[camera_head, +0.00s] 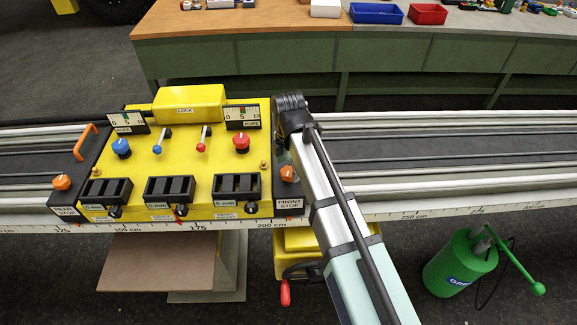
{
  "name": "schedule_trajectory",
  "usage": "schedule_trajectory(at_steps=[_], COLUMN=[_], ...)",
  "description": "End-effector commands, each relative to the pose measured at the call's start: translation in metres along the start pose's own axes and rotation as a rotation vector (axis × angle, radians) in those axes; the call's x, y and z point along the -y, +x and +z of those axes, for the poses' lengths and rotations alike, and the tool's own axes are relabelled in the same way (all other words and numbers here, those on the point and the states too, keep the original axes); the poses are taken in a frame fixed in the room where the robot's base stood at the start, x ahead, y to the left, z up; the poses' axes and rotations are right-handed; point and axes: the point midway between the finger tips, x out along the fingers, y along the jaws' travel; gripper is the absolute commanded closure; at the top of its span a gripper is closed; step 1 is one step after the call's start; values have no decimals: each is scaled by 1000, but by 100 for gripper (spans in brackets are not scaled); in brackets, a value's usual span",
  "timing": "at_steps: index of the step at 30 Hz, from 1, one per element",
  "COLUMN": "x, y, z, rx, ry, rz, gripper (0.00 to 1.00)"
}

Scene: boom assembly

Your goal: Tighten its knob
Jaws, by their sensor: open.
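The front stop (289,205) is a black block at the right end of the yellow carriage (150,150), on the rail. Its orange knob (287,173) shows just left of my arm. My gripper (283,155) is open, beneath the end of my arm and close to the knob. The arm hides most of it, and I cannot tell whether the fingers touch the knob. The rear stop (66,210) is a similar black block at the carriage's left end, with its own orange knob (62,182).
The carriage carries levers, a blue knob (121,147), a red knob (241,143) and gauges. The rail (440,155) is clear to the right. A green canister (459,265) stands at lower right. A workbench (240,45) with blue and red bins lies behind.

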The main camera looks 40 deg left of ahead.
Motion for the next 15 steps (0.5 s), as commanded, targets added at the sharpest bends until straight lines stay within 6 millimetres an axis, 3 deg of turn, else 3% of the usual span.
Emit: schedule_trajectory(at_steps=[14, 15], x=[0, 0], y=[10, 10], z=[0, 0], rx=[0, 0], ry=[0, 0], rz=[0, 0], gripper=[22, 37])
